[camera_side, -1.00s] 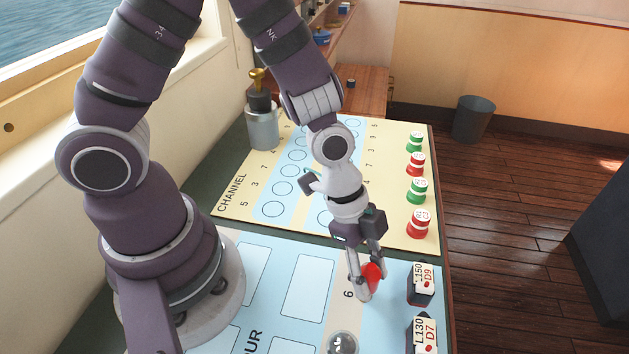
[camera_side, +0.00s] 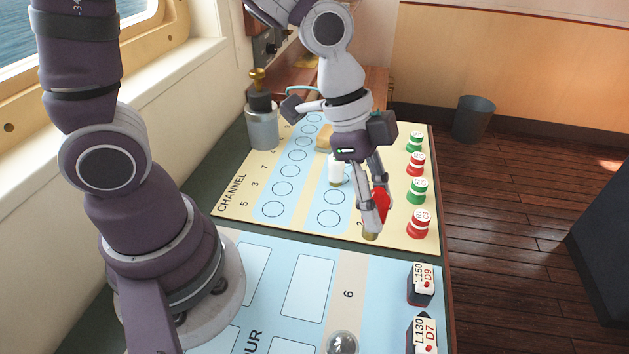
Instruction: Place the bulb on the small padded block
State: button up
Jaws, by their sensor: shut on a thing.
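My gripper (camera_side: 372,222) is shut on a red bulb (camera_side: 381,203), held between the fingers and partly hidden by them. A brassy end shows at the fingertips, pointing down. The gripper is over the right part of the yellow channel board, near its front edge; its exact height I cannot tell. A tan block (camera_side: 324,138), which looks like the small padded block, lies farther back on the board, left of my gripper and partly hidden by my arm.
Red and green round pieces (camera_side: 417,190) line the right edge. Labelled blocks (camera_side: 421,284) and a clear glass dome (camera_side: 342,343) are at the front. A metal bottle (camera_side: 262,122) stands at the back left.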

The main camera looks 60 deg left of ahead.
jog(key=a+n+t+y, duration=0.2)
jog(key=a+n+y, duration=0.4)
jog(key=a+n, duration=1.45)
jog(key=m, duration=0.3)
send_over(327, 130)
jog(key=s, duration=0.1)
jog(key=shift+s+d+f, duration=0.1)
jog(key=shift+d+f, duration=0.1)
jog(key=shift+f, duration=0.35)
jog(key=shift+s+d+f, duration=0.1)
jog(key=shift+d+f, duration=0.1)
jog(key=shift+f, duration=0.3)
jog(key=shift+w+a, duration=0.3)
jog(key=shift+w, duration=0.25)
jog(key=shift+w+f, duration=0.15)
jog(key=shift+f, duration=1.6)
jog(key=shift+f, duration=0.15)
jog(key=o, duration=0.9)
jog(key=shift+c, duration=0.2)
